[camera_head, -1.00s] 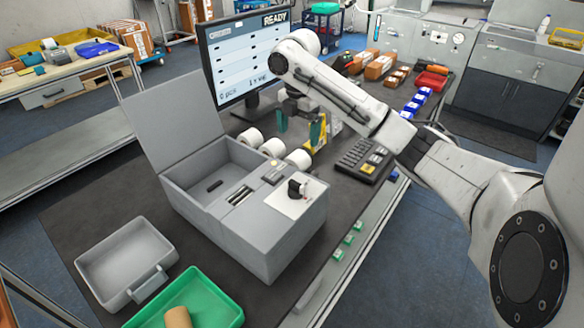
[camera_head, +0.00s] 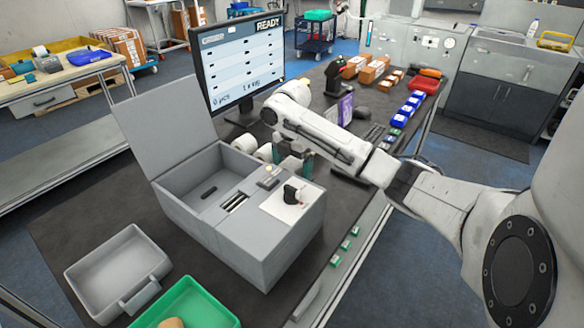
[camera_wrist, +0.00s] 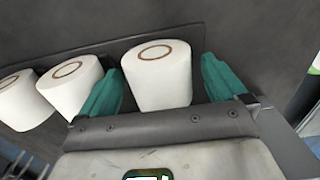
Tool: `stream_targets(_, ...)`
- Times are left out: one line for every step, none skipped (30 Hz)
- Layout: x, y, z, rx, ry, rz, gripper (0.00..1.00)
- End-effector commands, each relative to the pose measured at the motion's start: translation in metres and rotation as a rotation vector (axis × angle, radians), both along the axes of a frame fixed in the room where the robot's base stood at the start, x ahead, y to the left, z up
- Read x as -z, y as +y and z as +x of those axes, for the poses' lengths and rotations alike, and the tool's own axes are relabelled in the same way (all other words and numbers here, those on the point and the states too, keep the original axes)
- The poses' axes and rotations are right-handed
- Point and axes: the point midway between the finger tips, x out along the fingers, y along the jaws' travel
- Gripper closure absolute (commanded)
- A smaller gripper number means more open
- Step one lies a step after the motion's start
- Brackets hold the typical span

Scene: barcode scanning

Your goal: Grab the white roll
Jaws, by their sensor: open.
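Several white rolls with brown cores stand in a row. In the wrist view one white roll (camera_wrist: 160,78) is between the teal fingers of my gripper (camera_wrist: 158,85). The fingers are apart, with a gap on the right side and a smaller one on the left. A second white roll (camera_wrist: 72,85) is just outside the left finger, and a third white roll (camera_wrist: 20,100) is at the left edge. In the head view, a white roll (camera_head: 246,143) and another (camera_head: 264,152) show behind the grey box. My gripper (camera_head: 292,160) there is low behind the box, partly hiding the nearest roll.
The open grey box (camera_head: 265,235) stands close in front of the rolls. The monitor (camera_head: 243,70) is behind them. A grey tray (camera_head: 118,270) and a green tray (camera_head: 190,305) are in front.

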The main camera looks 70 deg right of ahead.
Motion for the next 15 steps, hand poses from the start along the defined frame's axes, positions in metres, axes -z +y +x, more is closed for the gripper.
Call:
stream_targets(0.0033,-0.0002,-0.0003,0.001,0.000,0.000,0.02)
stream_targets(0.0046,-0.0002,-0.0003,0.001,0.000,-0.001,0.02)
stream_targets(0.0056,-0.0003,-0.0003,0.001,-0.001,-0.001,0.02)
stream_targets(0.0060,-0.0004,-0.0002,0.001,-0.001,-0.001,0.02)
stream_targets(0.0062,-0.0004,-0.0002,0.001,-0.001,-0.001,0.02)
stream_targets(0.0062,-0.0004,-0.0002,0.000,-0.001,-0.001,0.02)
stream_targets(0.0062,-0.0003,-0.0002,0.000,-0.001,-0.001,0.02)
stream_targets(0.0062,-0.0003,-0.0002,0.000,-0.001,0.000,0.02)
stream_targets(0.0061,-0.0002,-0.0001,0.000,-0.001,0.000,0.02)
stream_targets(0.0061,-0.0002,-0.0001,0.000,-0.001,0.000,0.05)
stream_targets(0.0061,-0.0002,-0.0001,0.000,-0.001,0.000,0.07)
stream_targets(0.0061,-0.0001,0.0000,0.000,-0.001,0.000,0.11)
stream_targets(0.0060,-0.0001,0.0000,0.000,-0.001,0.000,0.14)
stream_targets(0.0060,-0.0001,0.0000,0.000,-0.001,0.000,0.17)
stream_targets(0.0060,-0.0001,0.0000,0.000,-0.001,0.000,0.21)
